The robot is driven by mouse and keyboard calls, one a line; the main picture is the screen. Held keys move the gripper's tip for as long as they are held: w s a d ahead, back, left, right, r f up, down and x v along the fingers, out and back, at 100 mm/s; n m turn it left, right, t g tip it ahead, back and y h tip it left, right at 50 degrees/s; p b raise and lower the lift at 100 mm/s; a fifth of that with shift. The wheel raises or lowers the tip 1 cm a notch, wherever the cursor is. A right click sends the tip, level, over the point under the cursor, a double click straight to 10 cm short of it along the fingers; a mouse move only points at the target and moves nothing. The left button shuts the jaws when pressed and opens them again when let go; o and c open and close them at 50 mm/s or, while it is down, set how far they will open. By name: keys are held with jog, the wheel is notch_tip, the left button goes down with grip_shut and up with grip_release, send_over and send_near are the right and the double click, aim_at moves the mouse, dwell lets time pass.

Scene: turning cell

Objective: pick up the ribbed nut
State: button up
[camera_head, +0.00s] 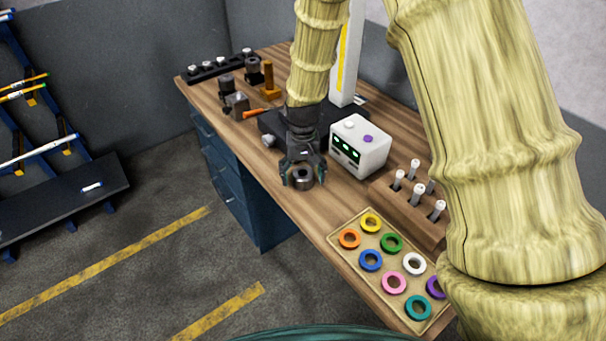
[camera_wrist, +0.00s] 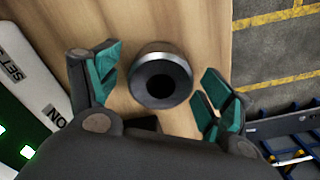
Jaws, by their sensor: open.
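A dark metal nut (camera_wrist: 161,78) with a round bore lies on the wooden bench top in the wrist view, hole facing up. Ribs on it are too small to make out. My gripper (camera_wrist: 158,92) is open, with one teal-padded finger on each side of the nut and a gap to each. In the head view, the nut (camera_head: 303,175) sits at the tips of my gripper (camera_head: 302,179), near the bench's front edge. I cannot tell how high the fingers are above the bench.
A white box with green displays (camera_head: 360,145) stands close right of my gripper. A tray of coloured rings (camera_head: 337,252) and a wooden block with several white-topped pegs (camera_head: 405,208) lie further right. Dark tool holders (camera_head: 226,92) stand at the left. The bench edge is near.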

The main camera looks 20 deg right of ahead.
jog(key=shift+f, duration=0.2)
jog(key=c, duration=1.2)
jog(key=shift+r, duration=0.1)
